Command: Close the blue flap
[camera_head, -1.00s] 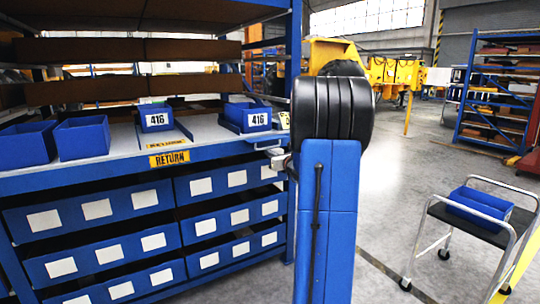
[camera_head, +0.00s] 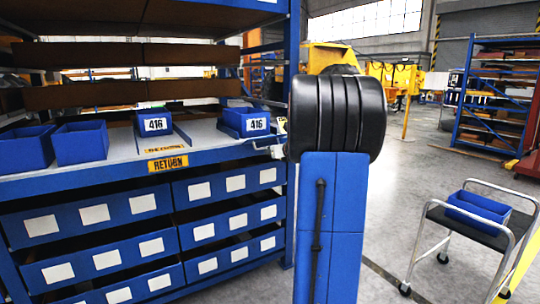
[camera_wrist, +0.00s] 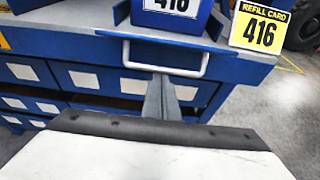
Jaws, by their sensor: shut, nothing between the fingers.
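In the wrist view, a pale U-shaped handle (camera_wrist: 165,70) stands out from a blue panel (camera_wrist: 232,66) at the bench front; this looks like the blue flap, but its angle is unclear. My gripper (camera_wrist: 160,82) is shut and empty, its grey fingertips at the handle's bar. I cannot tell whether they touch it. In the head view, the handle (camera_head: 264,143) shows small at the bench's right end, and my arm hides the gripper.
Blue bins labelled 416 (camera_head: 155,124) (camera_head: 247,121) sit on the bench. A yellow refill card (camera_wrist: 260,28) stands at its right. Labelled drawers (camera_head: 95,215) fill the space below. A trolley (camera_head: 475,228) stands right, with open floor between.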

